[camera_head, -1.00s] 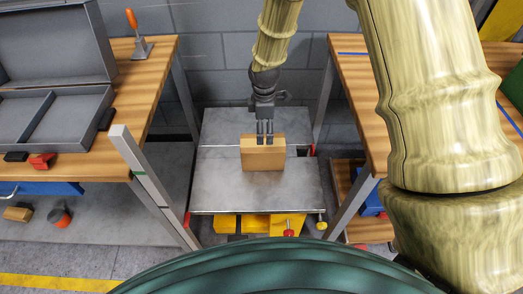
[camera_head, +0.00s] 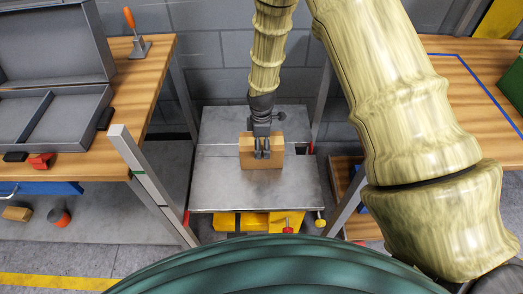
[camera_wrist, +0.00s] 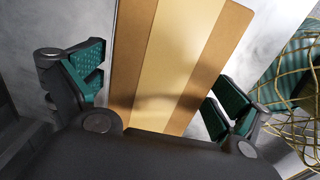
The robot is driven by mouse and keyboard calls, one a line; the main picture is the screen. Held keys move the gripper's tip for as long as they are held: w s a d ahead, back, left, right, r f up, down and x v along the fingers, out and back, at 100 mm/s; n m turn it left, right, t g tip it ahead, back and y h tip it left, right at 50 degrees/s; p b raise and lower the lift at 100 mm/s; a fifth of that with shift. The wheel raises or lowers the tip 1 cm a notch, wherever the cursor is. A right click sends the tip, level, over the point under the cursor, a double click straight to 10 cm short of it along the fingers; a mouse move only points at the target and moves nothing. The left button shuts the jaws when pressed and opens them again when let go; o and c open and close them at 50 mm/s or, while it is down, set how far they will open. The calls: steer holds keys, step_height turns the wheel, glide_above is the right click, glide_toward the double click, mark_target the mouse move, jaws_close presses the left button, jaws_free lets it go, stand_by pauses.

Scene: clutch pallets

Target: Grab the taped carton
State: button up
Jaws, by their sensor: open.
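The taped carton (camera_head: 262,160) is a brown box with a lighter tape strip. It stands on the grey metal table top (camera_head: 225,193) in the middle of the head view. In the wrist view the carton (camera_wrist: 178,60) fills the centre, its pale tape strip running along its length. My gripper (camera_head: 262,152) is down at the carton. In the wrist view its two green-padded fingers are open, one on each side of the carton. A gap shows beside the left finger; whether the right finger touches is unclear.
Wooden workbenches stand on the left (camera_head: 158,75) and right (camera_head: 440,52) of the metal table. A grey open case (camera_head: 55,120) and an orange-handled clamp (camera_head: 133,30) are on the left bench. A grey block wall is close behind.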

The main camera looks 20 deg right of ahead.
steer(key=shift+f, duration=0.2)
steer(key=shift+c, duration=0.4)
steer(key=c, duration=1.3)
steer(key=shift+w, duration=0.1)
